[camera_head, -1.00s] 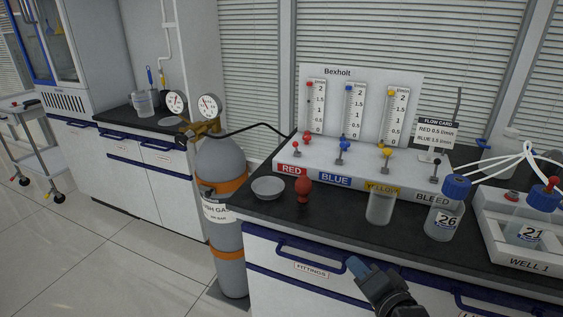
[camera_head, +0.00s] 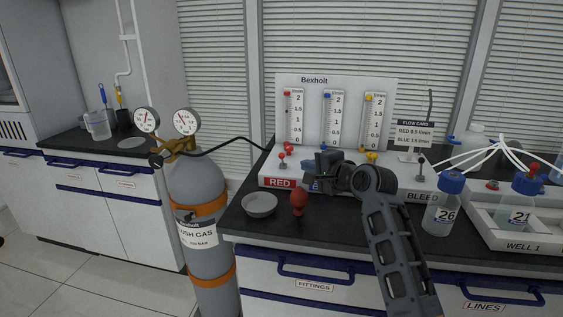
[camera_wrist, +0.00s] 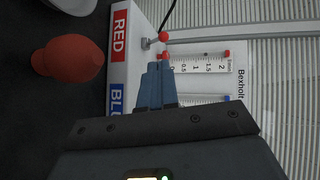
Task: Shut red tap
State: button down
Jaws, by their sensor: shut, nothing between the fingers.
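The red tap (camera_head: 283,160) is a small metal valve with a red knob on the white Bexholt panel's base, above the RED label (camera_head: 280,183). In the wrist view the red tap (camera_wrist: 163,38) shows just beyond my fingertips, with a small gap apparent. My gripper (camera_head: 316,165) is over the BLUE part of the base, to the right of the red tap, and hides the blue tap. In the wrist view my gripper's (camera_wrist: 158,66) two blue-grey fingers are together and empty.
A red bulb-shaped object (camera_head: 298,201) and a shallow dish (camera_head: 259,205) stand in front of the panel. The yellow tap (camera_head: 371,157) is right of my gripper. Bottle 26 (camera_head: 443,204) stands further right. A gas cylinder (camera_head: 197,220) with gauges stands left of the bench.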

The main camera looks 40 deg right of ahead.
aim_at(283, 157)
dwell(0.3)
jog(key=x, duration=1)
jog(key=shift+r, duration=0.1)
jog(key=shift+w+d+r+p, duration=0.1)
jog(key=shift+r+p, duration=0.05)
jog(key=shift+p, duration=0.35)
jog(key=shift+d+g, duration=0.1)
jog(key=shift+g, duration=0.2)
